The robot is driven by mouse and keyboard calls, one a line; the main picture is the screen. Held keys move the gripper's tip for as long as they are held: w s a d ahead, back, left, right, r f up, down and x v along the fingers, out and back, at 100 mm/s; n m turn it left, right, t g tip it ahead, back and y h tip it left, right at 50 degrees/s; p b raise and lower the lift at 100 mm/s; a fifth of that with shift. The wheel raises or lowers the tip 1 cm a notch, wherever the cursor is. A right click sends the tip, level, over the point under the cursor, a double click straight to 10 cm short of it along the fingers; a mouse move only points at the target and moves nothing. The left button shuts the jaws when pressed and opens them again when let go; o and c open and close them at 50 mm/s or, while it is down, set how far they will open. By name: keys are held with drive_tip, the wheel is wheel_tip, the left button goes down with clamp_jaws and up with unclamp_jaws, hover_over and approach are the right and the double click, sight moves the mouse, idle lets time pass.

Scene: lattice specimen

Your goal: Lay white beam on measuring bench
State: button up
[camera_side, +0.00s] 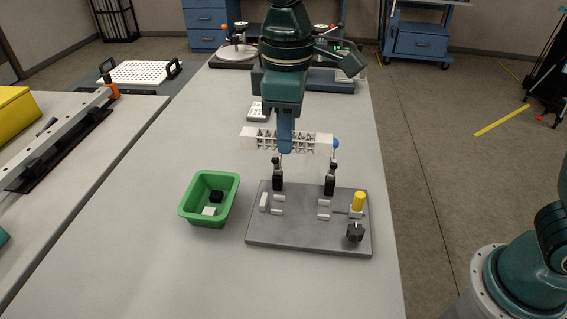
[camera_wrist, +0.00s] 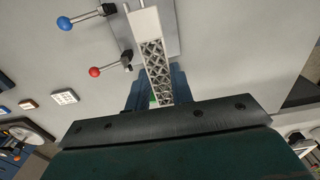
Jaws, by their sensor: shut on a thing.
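The white beam (camera_side: 321,146), a lattice bar with solid end blocks, is held crosswise by my gripper (camera_side: 286,147). The blue fingers are shut around its middle. In the wrist view the beam (camera_wrist: 153,50) runs up from between the fingers (camera_wrist: 160,88). The measuring bench appears to be the grey plate (camera_side: 300,232), with two black clamps, the left one (camera_side: 277,183) and the right one (camera_side: 330,185). The beam is above the clamps, near the plate's far edge, apart from the plate. A blue lever ball (camera_side: 336,143) and a red lever ball (camera_wrist: 94,71) belong to the clamps.
The plate carries small white blocks, a yellow cylinder (camera_side: 358,201) and a black knob (camera_side: 355,232). Instruments stand at the table's far end. The table left of the beam is clear.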

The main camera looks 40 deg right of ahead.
hover_over(260, 271)
drive_tip(key=f, duration=0.1)
wheel_tip(260, 271, down, 16)
drive_tip(key=shift+r, duration=0.1)
idle(0.6)
drive_tip(key=shift+f, duration=2.2)
drive_tip(key=o, duration=0.9)
drive_tip(key=shift+f, duration=0.1)
drive_tip(key=shift+o, duration=0.4)
